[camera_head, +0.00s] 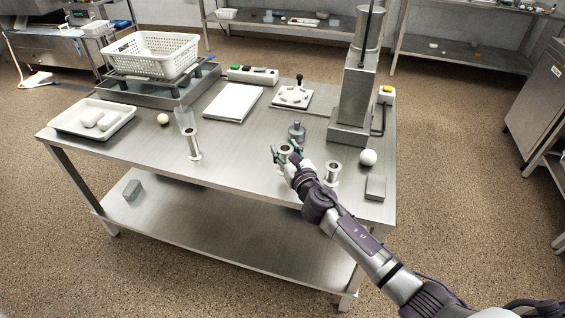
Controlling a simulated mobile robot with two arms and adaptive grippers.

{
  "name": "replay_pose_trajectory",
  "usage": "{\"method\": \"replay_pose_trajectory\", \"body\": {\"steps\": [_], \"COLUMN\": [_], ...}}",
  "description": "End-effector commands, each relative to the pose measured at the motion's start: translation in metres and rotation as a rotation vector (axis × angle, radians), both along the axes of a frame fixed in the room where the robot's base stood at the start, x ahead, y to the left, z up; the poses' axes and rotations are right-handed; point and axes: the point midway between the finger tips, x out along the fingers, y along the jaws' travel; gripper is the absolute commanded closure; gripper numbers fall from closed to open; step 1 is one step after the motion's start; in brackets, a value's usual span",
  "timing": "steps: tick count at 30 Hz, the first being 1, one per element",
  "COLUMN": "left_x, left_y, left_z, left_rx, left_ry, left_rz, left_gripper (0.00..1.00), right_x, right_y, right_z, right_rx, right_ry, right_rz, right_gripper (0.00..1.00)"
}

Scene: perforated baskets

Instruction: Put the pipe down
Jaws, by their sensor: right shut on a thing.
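My right gripper (284,154) reaches in from the lower right and is shut on a short metal pipe (285,149) near the front edge of the steel table. The pipe looks upright, with its open round top showing between the fingers. The fingers hide part of its side, and I cannot tell whether its base touches the table. A similar flanged metal pipe (332,174) stands just right of the gripper. Another one (193,143) stands upright farther left. My left gripper is not in view.
A metal weight (297,131) stands close behind the gripper. A white ball (368,157) and a grey block (375,188) lie to the right. A tall metal column (353,97) rises behind. The steel table (236,159) is bare between the left pipe and the gripper.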

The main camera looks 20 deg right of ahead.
Motion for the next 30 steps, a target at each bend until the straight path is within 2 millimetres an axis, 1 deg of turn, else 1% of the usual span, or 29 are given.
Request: {"method": "replay_pose_trajectory", "body": {"steps": [3, 7, 10, 12, 19, 23, 24, 28, 30], "left_x": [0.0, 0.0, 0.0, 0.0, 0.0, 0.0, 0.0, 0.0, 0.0], "left_y": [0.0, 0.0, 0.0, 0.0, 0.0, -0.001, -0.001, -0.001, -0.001], "left_z": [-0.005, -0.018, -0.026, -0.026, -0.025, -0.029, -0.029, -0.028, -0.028], "left_rx": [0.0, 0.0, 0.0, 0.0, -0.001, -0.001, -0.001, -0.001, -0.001], "left_ry": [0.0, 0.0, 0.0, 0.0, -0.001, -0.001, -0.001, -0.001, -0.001], "left_rz": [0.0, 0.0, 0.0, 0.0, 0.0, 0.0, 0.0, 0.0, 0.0], "left_gripper": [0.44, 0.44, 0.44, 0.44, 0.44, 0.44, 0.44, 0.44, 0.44], "right_x": [0.002, 0.002, 0.002, 0.002, 0.002, 0.002, 0.002, 0.002, 0.002], "right_y": [0.004, 0.005, 0.005, 0.004, 0.004, 0.004, 0.004, 0.004, 0.004], "right_z": [-0.007, -0.029, -0.041, -0.043, -0.041, -0.046, -0.046, -0.045, -0.045], "right_rx": [0.0, 0.003, 0.003, 0.0, -0.001, -0.002, -0.001, -0.001, -0.001], "right_ry": [-0.001, 0.001, -0.001, -0.001, -0.002, -0.002, -0.001, 0.0, 0.0], "right_rz": [0.0, 0.0, 0.0, -0.001, 0.0, 0.0, 0.0, 0.0, 0.0], "right_gripper": [0.93, 0.93, 0.93, 0.93, 0.93, 0.93, 0.49, 0.28, 0.26]}}
